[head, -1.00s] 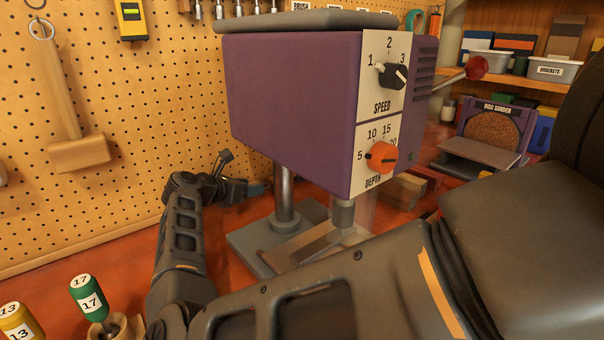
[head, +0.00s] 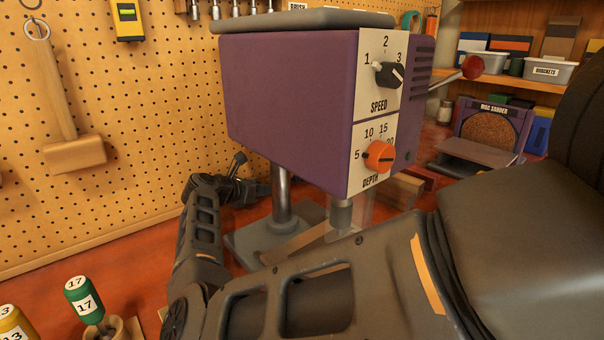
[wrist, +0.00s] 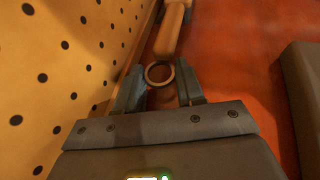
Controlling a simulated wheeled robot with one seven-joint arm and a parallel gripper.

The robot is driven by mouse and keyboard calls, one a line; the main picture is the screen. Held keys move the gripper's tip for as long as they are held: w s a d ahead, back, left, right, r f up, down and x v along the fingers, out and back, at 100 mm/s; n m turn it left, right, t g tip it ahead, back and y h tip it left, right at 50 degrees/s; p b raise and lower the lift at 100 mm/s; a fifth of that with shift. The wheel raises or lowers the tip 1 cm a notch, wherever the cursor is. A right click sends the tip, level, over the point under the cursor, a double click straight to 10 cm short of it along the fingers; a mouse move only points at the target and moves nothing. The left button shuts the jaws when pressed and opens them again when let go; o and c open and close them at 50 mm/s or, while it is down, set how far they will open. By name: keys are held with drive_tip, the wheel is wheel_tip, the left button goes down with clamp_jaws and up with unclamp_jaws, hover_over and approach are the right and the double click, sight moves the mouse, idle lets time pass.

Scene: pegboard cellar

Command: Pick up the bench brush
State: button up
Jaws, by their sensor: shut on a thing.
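The bench brush shows in the wrist view as a tan handle (wrist: 172,28) with a metal ring (wrist: 159,73) at its near end. Its far end is out of the frame. My gripper (wrist: 158,92) is shut on the ring end of the brush, with one finger on each side. In the head view my gripper (head: 262,189) is low by the pegboard, partly behind the drill press post, and the brush cannot be made out there.
The purple drill press (head: 290,105) stands close to my arm, its grey post (head: 282,195) beside my gripper. The pegboard (wrist: 50,80) runs close along the left. A wooden mallet (head: 75,155) hangs there. Numbered handles (head: 84,300) stand at front left. A disc sander (head: 490,130) is at right.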

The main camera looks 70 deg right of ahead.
clamp_jaws()
drive_tip(key=shift+r, duration=0.15)
drive_tip(key=shift+a+r+p, duration=0.45)
drive_tip(key=shift+p, duration=0.1)
drive_tip(key=a+r+p, duration=0.3)
drive_tip(key=a, duration=0.3)
drive_tip(key=s+a+r+p, duration=0.1)
drive_tip(key=a+r+p, duration=0.2)
drive_tip(key=a, duration=0.4)
drive_tip(key=shift+s+r, duration=0.25)
drive_tip(key=shift+r, duration=0.15)
